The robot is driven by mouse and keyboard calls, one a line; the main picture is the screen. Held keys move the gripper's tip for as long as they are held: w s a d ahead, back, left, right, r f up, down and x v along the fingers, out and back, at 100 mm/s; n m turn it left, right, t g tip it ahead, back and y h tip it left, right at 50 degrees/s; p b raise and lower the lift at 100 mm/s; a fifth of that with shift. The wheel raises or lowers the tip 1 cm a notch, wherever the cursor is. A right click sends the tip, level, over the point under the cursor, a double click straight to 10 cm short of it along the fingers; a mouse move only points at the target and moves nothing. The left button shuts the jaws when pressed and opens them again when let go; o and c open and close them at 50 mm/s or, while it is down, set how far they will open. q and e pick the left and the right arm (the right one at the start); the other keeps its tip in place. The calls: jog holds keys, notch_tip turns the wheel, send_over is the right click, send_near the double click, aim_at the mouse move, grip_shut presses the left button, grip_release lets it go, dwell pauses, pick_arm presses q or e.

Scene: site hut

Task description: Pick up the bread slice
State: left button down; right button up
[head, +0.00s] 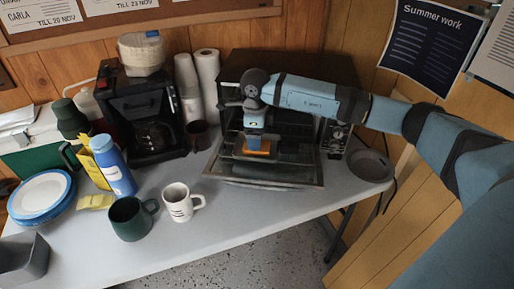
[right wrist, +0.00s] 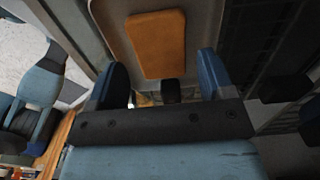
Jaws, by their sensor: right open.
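The bread slice (right wrist: 156,45) is a flat orange-brown rectangle on a tray in the right wrist view. In the head view, an orange part of the bread slice (head: 256,145) shows just below my right gripper, at the front of the open toaster oven (head: 285,165). My right gripper (head: 254,130) reaches in at the oven's mouth. In the right wrist view its two blue fingers (right wrist: 160,82) are apart with no bread between them, and the slice lies beyond the fingertips. My left gripper is not in view.
The oven door (head: 265,183) is folded down toward the table's front edge. A dark round plate (head: 370,166) lies right of the oven. A white mug (head: 180,204), a green mug (head: 130,220) and a blue bottle (head: 113,168) stand left. A coffee maker (head: 145,110) stands behind.

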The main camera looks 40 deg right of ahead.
notch_tip(320, 180, down, 3)
jog(key=shift+f, duration=0.2)
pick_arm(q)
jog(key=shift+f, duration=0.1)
pick_arm(e)
jog(key=c, duration=0.7)
jog(key=shift+r, duration=0.15)
